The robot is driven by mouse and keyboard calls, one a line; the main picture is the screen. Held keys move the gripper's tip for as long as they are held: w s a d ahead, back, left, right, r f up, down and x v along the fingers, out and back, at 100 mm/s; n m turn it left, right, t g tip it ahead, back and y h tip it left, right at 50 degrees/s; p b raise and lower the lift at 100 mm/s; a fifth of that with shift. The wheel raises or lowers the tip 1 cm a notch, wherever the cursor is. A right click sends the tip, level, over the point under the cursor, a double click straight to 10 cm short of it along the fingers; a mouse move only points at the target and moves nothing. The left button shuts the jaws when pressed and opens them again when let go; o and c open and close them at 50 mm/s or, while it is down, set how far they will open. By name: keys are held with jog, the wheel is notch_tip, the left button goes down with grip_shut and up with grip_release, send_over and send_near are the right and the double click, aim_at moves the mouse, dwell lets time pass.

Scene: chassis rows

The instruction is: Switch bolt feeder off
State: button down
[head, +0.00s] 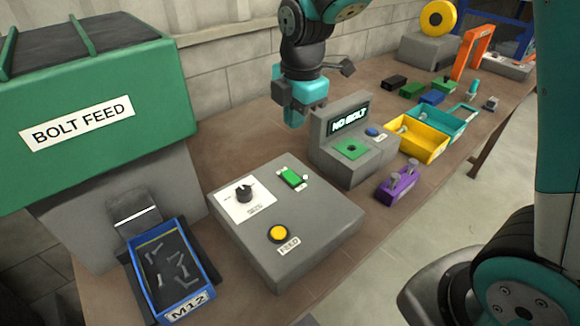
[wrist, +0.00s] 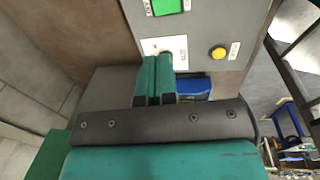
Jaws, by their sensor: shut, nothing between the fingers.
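The bolt feeder (head: 160,75) is a large green hopper labelled BOLT FEED, at the left in the head view. Its grey control box (head: 320,215) stands on the bench. The box has a green switch (head: 291,177), a black rotary knob (head: 244,191) on a white plate and a yellow FEED button (head: 279,233). My gripper (head: 294,120) is shut and empty, in the air above and behind the box, touching nothing that I can see.
A blue M12 tray (head: 208,262) with several bolts sits below the feeder. A grey tester (head: 345,160) reading NO BOLT stands right of the box. A purple fixture (head: 398,186) and yellow (head: 432,153) and teal bins lie farther right. The wall is behind.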

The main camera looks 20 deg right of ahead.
aim_at(289, 173)
jog(key=shift+w, duration=0.1)
jog(key=f, duration=0.4)
jog(key=w+f+p, duration=0.1)
jog(key=f, duration=0.4)
jog(key=f+p, duration=0.1)
jog(key=f, duration=0.4)
jog(key=shift+w+a, duration=0.25)
